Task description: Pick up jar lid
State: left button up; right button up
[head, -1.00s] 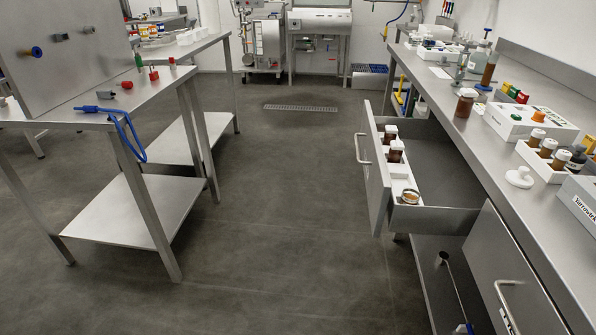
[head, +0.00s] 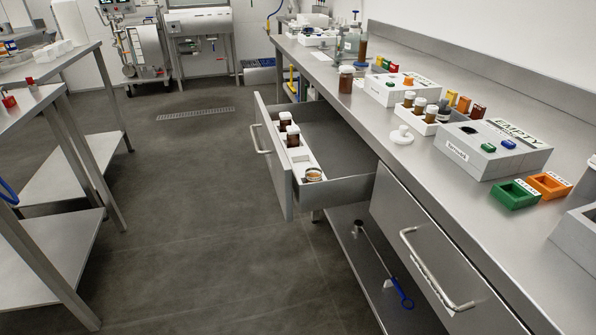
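A white round jar lid (head: 401,135) with a raised knob lies on the steel worktop (head: 372,122), near its front edge. In the open drawer (head: 337,188) below, a white rack (head: 296,150) holds two brown jars with white caps (head: 292,137) and, at its near end, a jar without a cap (head: 313,174) showing brown contents. Neither of my grippers is in view.
Behind the lid stands a white rack of capped brown jars (head: 430,113). To its right is a grey box labelled EMPTY (head: 492,150), with green (head: 514,195) and orange trays (head: 550,184) in front. The open drawer juts into the aisle. The floor (head: 200,220) is clear.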

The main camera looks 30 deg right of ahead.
aim_at(401, 137)
jog(key=z, duration=1.5)
jog(key=i+z, duration=0.15)
jog(key=k+l, duration=0.05)
